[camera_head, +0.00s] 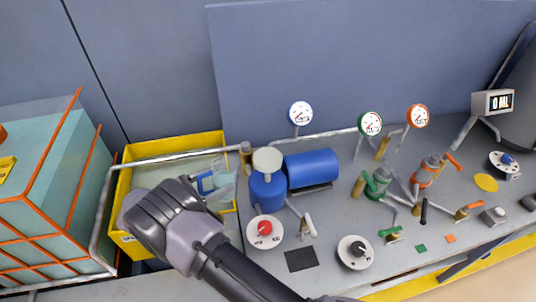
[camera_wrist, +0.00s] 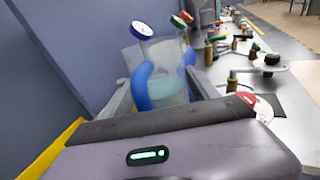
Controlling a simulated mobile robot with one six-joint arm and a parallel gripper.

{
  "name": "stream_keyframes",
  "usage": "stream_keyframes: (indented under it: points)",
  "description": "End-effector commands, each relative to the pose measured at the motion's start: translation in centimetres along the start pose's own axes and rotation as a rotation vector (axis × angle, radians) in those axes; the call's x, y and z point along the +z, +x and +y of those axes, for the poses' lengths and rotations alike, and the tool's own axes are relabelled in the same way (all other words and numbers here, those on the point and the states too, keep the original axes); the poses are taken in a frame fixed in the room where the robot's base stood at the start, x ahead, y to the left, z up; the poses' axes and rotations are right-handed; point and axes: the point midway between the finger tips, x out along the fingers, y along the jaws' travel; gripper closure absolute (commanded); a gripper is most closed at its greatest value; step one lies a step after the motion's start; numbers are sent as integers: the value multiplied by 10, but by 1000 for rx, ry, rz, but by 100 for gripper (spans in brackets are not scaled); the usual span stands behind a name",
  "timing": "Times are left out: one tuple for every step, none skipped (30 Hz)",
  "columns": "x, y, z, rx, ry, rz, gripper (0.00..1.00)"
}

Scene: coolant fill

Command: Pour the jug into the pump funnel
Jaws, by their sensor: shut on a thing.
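My gripper (camera_head: 205,186) is shut on the clear jug (camera_head: 226,180) with blue handle parts. The jug is just left of the blue pump, over the right part of the yellow bin. In the wrist view the jug (camera_wrist: 170,90) is between my fingers, looks roughly upright and seems to hold pale liquid. The pump funnel (camera_head: 267,159) is a pale round top on the blue pump (camera_head: 267,190), to the right of the jug and apart from it. Part of the jug is hidden behind my gripper. The display (camera_head: 499,102) reads 0 ML.
The yellow bin (camera_head: 175,145) lies under my wrist, with a grey pipe (camera_head: 180,157) across it. A blue motor (camera_head: 313,168) adjoins the pump. A red-knob dial (camera_head: 265,232) stands in front. Gauges, valves and taps fill the bench to the right.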

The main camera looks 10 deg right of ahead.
Motion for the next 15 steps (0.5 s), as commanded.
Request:
stream_keyframes:
  points:
    - [8,1,0,-1,4,21,99]
    - [10,2,0,-1,6,37,99]
    - [11,3,0,-2,10,57,99]
    - [12,3,0,-1,11,71,99]
    - [13,4,0,-3,15,87,99]
    - [15,5,0,-2,18,107,99]
    - [16,6,0,-1,19,121,99]
    - [17,7,-1,-3,22,136,99]
    - [19,8,-1,-2,25,155,99]
    - [20,9,-1,-3,28,171,99]
    - [21,10,-1,-3,30,185,99]
    - [23,11,-1,-4,33,205,99]
    - [24,12,-1,-3,35,220,99]
    - [25,13,-2,-4,38,235,99]
    - [27,14,-2,-4,42,254,99]
